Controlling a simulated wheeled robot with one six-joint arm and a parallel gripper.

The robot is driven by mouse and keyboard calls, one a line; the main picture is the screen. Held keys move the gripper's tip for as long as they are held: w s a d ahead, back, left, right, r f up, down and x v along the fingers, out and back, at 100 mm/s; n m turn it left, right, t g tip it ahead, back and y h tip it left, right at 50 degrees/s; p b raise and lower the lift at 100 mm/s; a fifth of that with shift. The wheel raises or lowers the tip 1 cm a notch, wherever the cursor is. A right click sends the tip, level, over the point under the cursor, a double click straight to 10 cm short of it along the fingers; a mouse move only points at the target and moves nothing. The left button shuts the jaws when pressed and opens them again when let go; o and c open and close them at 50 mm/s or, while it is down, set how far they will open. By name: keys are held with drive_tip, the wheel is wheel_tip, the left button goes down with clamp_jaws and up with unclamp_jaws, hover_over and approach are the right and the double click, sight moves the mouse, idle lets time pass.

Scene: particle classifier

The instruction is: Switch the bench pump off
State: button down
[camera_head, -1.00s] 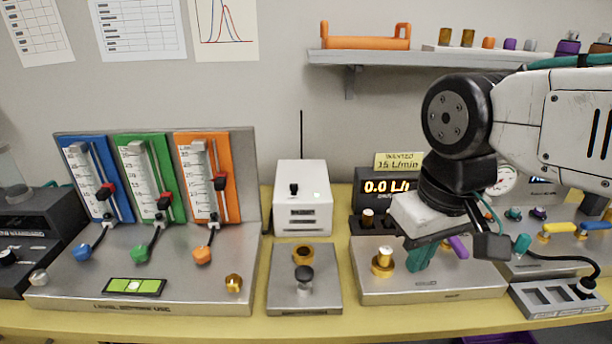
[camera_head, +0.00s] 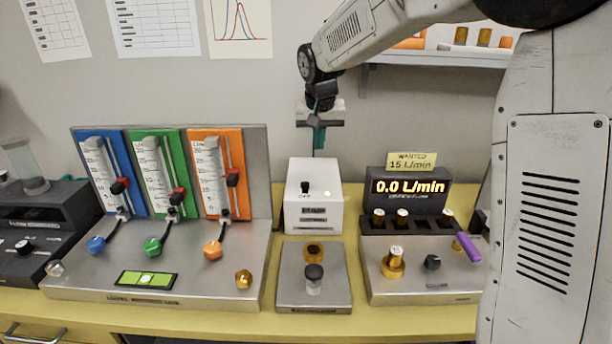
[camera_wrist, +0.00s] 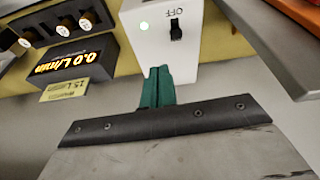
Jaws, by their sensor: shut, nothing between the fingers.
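The bench pump (camera_head: 313,207) is a white box at the back middle of the yellow bench, with a small black switch (camera_head: 305,186) on its top face and a lit green light. In the wrist view the pump (camera_wrist: 160,48) shows the black switch (camera_wrist: 176,29) beside the word OFF and the green light. My gripper (camera_head: 319,139) is above and behind the pump, teal fingertips together and pointing down, with nothing held. In the wrist view the teal fingers (camera_wrist: 158,88) overlap the pump's near edge in the picture; whether they touch it I cannot tell.
A flowmeter panel (camera_head: 258,165) with blue, green and orange columns stands left of the pump. A display (camera_head: 410,188) reading 0.0 L/min stands to the right. A small metal plate (camera_head: 290,293) with a capped vial lies in front. A shelf (camera_head: 440,58) hangs at upper right.

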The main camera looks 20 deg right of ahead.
hover_over(305, 185)
drive_tip(key=w+d, duration=0.1)
drive_tip(key=w, duration=0.2)
wheel_tip(305, 185, down, 4)
drive_tip(key=shift+s+d+f+m, duration=0.1)
drive_tip(key=shift+m, duration=0.2)
drive_tip(key=x, duration=1)
drive_tip(key=s, duration=0.1)
drive_tip(key=s+a, duration=0.1)
drive_tip(key=shift+s, duration=0.4)
drive_tip(key=shift+s+a, duration=0.1)
drive_tip(key=shift+s, duration=0.3)
